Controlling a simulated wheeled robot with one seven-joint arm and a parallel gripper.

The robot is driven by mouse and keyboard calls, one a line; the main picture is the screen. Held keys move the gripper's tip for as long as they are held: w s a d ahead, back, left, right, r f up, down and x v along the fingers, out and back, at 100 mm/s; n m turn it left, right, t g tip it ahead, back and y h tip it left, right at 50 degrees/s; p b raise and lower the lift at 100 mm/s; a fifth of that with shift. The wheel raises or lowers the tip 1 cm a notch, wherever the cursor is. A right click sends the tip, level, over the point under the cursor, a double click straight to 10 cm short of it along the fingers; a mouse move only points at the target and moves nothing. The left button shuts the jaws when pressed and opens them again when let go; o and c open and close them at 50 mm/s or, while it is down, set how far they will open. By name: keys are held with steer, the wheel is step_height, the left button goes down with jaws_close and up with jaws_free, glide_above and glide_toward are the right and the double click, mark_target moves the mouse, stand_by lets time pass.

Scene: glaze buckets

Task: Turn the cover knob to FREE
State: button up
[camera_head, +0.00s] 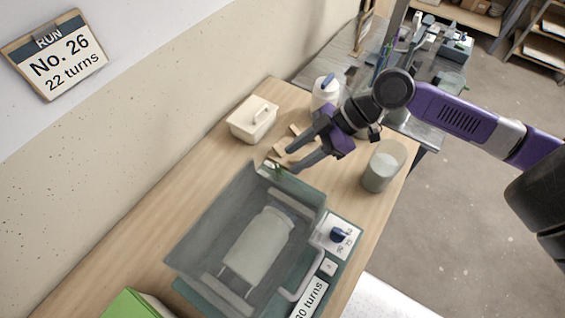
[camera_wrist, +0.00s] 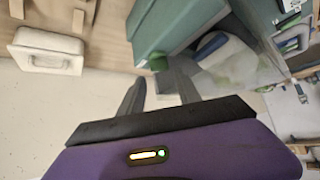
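A teal machine (camera_head: 183,287) with a clear cover (camera_head: 205,225) stands on the wooden bench, and a pale jar (camera_head: 258,245) lies inside it. A small green knob (camera_head: 276,167), which may be the cover knob, sits at the machine's far end; it also shows in the wrist view (camera_wrist: 158,63) on the teal housing (camera_wrist: 175,22). Its marking cannot be read. My gripper (camera_head: 290,161) is open and empty beside this end. In the wrist view its fingertips (camera_wrist: 159,70) are spread around the green knob's line; contact cannot be told.
A white lidded box (camera_head: 252,119), white bottle (camera_head: 325,92), wooden pieces (camera_head: 279,152) and glass beaker (camera_head: 382,168) stand nearby. A wall sign (camera_head: 55,52) reads "No. 26, 22 turns".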

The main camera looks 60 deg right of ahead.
mark_target(279, 169)
steer(key=shift+p+x, duration=0.35)
steer(key=shift+x, duration=2.15)
jaws_close()
